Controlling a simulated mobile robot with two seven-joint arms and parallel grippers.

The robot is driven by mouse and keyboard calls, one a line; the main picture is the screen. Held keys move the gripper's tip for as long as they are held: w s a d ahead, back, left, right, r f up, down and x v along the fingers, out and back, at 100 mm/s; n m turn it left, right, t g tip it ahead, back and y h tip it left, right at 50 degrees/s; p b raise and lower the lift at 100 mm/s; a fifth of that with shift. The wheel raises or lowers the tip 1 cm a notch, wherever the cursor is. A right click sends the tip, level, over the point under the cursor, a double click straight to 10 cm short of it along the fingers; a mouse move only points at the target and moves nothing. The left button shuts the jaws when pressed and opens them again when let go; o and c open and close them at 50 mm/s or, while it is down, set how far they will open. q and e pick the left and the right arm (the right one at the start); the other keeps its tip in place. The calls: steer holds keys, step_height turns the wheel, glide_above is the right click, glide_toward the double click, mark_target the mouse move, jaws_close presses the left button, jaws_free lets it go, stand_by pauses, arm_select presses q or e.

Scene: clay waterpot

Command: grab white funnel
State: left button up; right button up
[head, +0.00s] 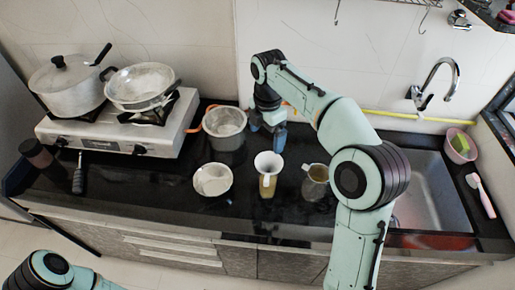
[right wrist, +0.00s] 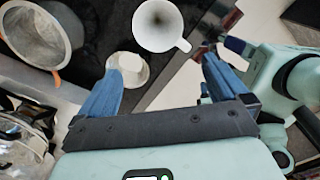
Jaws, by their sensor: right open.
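The white funnel (head: 268,162) stands upright, with its spout in an amber-looking vessel (head: 267,190) on the black counter. Its wide mouth and side handle also show in the right wrist view (right wrist: 160,25), above the space between my fingers. My right gripper (head: 267,138) is open and empty, behind and above the funnel in the head view. Its two blue fingers are spread apart in the right wrist view (right wrist: 162,72), and neither touches the funnel. My left gripper is out of view; only part of my left arm shows at the bottom left.
A grey pot (head: 225,128) stands left of my right gripper. A white bowl (head: 212,180) is left of the funnel, and a mug (head: 316,181) is to its right. A stove (head: 110,140) with a lidded pot and pan is at the left; a sink (head: 432,195) is at the right.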

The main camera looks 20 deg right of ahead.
steer(key=b, duration=0.1)
glide_above(266, 164)
steer(key=f, duration=0.6)
steer(key=shift+s+a+f, duration=0.15)
steer(key=shift+s+f, duration=0.1)
steer(key=shift+f, duration=0.1)
steer(key=shift+w+f, duration=0.15)
steer(key=shift+f, duration=0.7)
steer(key=f, duration=0.4)
steer(key=shift+w+d+f+b, duration=0.1)
steer(key=shift+d+f+b, duration=0.1)
steer(key=shift+f+b, duration=0.2)
steer(key=c, duration=0.8)
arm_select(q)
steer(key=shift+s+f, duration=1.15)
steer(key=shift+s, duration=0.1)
arm_select(e)
steer(key=shift+o, duration=0.2)
steer(key=shift+r, duration=0.2)
